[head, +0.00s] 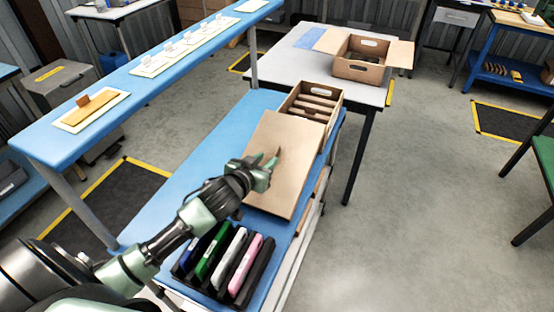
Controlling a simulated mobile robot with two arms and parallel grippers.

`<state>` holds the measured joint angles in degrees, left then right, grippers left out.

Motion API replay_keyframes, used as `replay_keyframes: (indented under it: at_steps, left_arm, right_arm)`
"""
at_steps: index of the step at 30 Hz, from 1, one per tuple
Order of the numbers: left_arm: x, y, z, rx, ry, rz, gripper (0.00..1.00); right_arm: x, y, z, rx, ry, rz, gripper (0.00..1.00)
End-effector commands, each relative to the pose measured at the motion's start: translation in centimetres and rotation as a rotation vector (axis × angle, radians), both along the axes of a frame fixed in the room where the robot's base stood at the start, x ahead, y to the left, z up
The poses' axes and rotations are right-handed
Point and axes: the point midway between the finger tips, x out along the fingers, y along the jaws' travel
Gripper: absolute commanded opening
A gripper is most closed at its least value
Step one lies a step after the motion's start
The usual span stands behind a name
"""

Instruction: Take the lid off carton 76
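A plain brown cardboard panel (291,178), which looks like a lid or closed carton top, lies on the blue table. An open carton (330,117) with several brown dividers or items inside stands directly behind it. I cannot read a number 76 on either, and cannot tell whether the panel covers a carton. My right gripper is not in view.
Several coloured folders (242,262) stand in a rack at the blue table's (190,178) near end. An open-flapped carton (356,71) stands on a white table (300,41) behind. A raised blue shelf (150,75) runs along the left.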

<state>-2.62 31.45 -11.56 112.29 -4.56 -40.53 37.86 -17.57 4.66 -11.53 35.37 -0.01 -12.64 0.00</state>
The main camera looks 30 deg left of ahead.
Motion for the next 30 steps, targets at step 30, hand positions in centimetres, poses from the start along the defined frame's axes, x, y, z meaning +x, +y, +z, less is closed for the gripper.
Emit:
replay_keyframes:
  at_steps: [30]
  left_arm:
    - [4.6, -0.3, -2.3, 0.001, 0.003, 0.000, 0.00]
  right_arm:
    - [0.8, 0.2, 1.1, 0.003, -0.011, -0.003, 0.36]
